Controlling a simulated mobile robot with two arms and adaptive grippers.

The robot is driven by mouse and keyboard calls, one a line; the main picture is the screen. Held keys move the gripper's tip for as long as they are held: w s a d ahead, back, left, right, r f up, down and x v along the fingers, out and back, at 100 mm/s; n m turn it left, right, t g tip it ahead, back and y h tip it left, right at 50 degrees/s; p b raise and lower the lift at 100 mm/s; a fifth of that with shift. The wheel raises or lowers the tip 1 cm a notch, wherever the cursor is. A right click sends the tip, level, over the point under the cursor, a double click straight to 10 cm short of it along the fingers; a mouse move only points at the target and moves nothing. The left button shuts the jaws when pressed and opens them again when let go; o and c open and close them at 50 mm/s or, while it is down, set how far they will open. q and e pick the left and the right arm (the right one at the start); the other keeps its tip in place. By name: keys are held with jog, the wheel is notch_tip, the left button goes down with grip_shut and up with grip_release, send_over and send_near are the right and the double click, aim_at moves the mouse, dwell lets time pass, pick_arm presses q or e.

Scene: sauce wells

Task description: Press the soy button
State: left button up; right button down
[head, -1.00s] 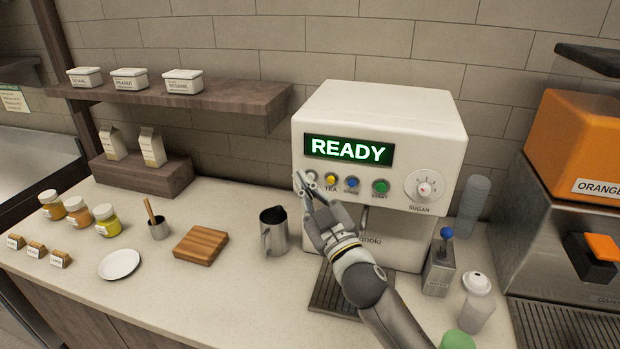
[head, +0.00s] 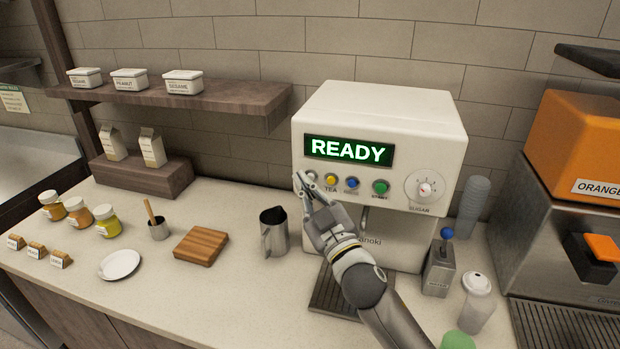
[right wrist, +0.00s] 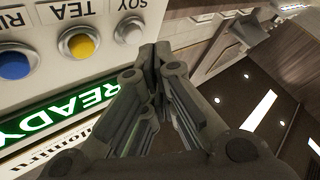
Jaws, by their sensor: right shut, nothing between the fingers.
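The soy button (right wrist: 130,31) is a pale grey round button labelled SOY in the right wrist view. In the head view it (head: 311,177) sits at the left end of the button row on the white drink machine (head: 385,110), partly covered by my fingers. My right gripper (head: 299,178) is shut and empty, its tips at or just in front of the soy button. In the right wrist view the fingertips (right wrist: 154,50) show just beside the soy button; I cannot tell whether they touch it. The machine's screen (head: 348,150) reads READY. My left gripper is not in view.
A yellow tea button (head: 331,180), a blue button (head: 352,183) and a green start button (head: 380,188) run rightward, then a sugar knob (head: 425,188). A metal pitcher (head: 275,238) stands left of the machine, near a wooden board (head: 201,246). Open counter lies in front.

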jog(key=shift+w, duration=0.2)
jog(key=shift+w+d, duration=0.1)
jog(key=shift+w, duration=0.15)
jog(key=shift+w+d, duration=0.2)
jog(key=shift+w, duration=0.2)
dwell(0.9)
jog(key=shift+s, duration=0.1)
dwell(0.3)
jog(key=shift+s+a, duration=0.3)
jog(key=shift+s, duration=0.45)
jog(key=shift+s, duration=0.1)
jog(key=s, duration=0.1)
jog(key=s+a, duration=0.1)
jog(key=s, duration=0.1)
jog(key=s+p, duration=0.1)
jog(key=shift+s+a, duration=0.25)
